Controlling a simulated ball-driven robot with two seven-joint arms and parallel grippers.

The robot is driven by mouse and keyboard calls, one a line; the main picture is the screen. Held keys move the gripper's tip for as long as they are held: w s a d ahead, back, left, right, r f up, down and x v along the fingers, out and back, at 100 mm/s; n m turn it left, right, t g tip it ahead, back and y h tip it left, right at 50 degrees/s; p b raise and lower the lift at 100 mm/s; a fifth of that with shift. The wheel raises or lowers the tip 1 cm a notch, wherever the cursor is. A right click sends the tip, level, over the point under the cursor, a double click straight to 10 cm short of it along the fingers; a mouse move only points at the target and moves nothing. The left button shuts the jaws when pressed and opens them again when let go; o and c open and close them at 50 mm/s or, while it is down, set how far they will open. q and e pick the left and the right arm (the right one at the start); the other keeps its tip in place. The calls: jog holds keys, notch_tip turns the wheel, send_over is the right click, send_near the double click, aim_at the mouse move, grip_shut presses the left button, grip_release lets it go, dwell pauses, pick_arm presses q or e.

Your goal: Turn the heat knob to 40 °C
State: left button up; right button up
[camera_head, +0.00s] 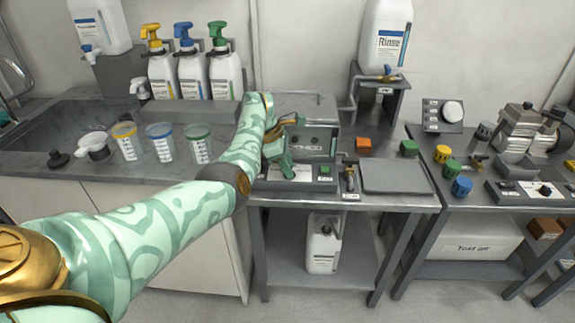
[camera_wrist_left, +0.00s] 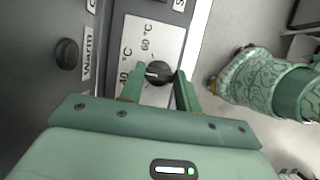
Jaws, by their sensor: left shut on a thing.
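The heat knob (camera_wrist_left: 158,72) is a small black dial on a white plate (camera_wrist_left: 150,48) marked 60 °C and 40 °C. A light mark on the knob points to the picture's left, roughly towards the 40 °C side; I cannot tell whether it lines up exactly. My left gripper (camera_wrist_left: 157,82) is shut on the knob, one finger on each side of it. In the head view my left gripper (camera_head: 284,167) is at the front panel of a grey bench unit (camera_head: 313,140), and it hides the knob there.
Another dark knob (camera_wrist_left: 67,53) beside a "Warm" label is on the panel's left. A grey plate (camera_head: 396,177) lies right of the unit. Cups (camera_head: 162,143) and pump bottles (camera_head: 192,75) stand left.

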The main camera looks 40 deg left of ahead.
pick_arm(q)
jog(key=o, duration=1)
pick_arm(e)
jog(key=shift+d, duration=0.1)
pick_arm(q)
jog(key=shift+r, duration=0.1)
jog(key=p+v, duration=0.7)
jog(key=v, duration=0.9)
pick_arm(e)
notch_tip(320, 180, up, 7)
jog(key=w, duration=0.2)
jog(key=shift+w+t, duration=0.2)
jog(key=shift+t, duration=0.1)
